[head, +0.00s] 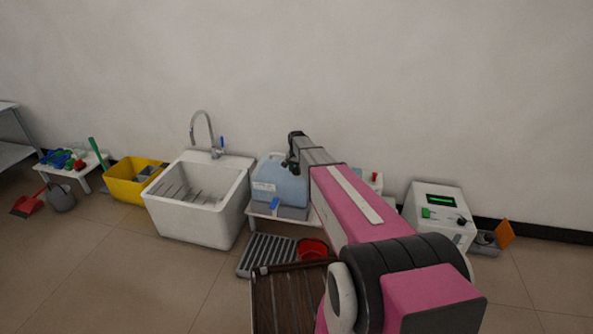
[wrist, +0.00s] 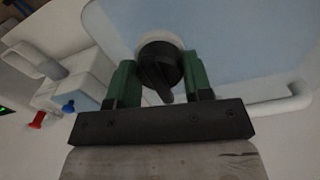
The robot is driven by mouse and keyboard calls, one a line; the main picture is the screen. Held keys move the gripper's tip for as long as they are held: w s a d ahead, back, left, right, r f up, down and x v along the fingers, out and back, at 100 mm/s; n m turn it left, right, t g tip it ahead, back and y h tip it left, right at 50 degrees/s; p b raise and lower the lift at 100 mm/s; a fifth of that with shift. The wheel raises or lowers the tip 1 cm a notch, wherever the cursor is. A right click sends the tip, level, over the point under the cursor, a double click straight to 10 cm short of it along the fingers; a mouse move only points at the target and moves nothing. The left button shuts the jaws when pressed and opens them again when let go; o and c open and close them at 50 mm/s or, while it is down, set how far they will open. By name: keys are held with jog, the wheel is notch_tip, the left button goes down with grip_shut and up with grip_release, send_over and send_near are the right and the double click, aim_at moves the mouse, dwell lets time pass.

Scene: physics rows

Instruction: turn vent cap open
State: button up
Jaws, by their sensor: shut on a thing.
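The vent cap (wrist: 158,68) is a round black knob with a raised bar that points down and slightly right in the wrist view. It sits on a pale ring on the light blue container (wrist: 225,35). My gripper (wrist: 160,62) has its green fingers on either side of the cap and is shut on it. In the head view the container (head: 268,178) stands on a low white stand, and my gripper (head: 292,158) is at its upper right. The cap is hidden there by the gripper and arm.
A white sink (head: 203,205) with a tall tap stands left of the container. A white device with a green display (head: 440,208) is to the right. A grey grate (head: 265,255) and a red bowl (head: 312,248) are in front. The wall is close behind.

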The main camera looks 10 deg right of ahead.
aim_at(297, 167)
jog(key=o, duration=0.9)
notch_tip(297, 167, up, 11)
jog(key=shift+f, duration=0.1)
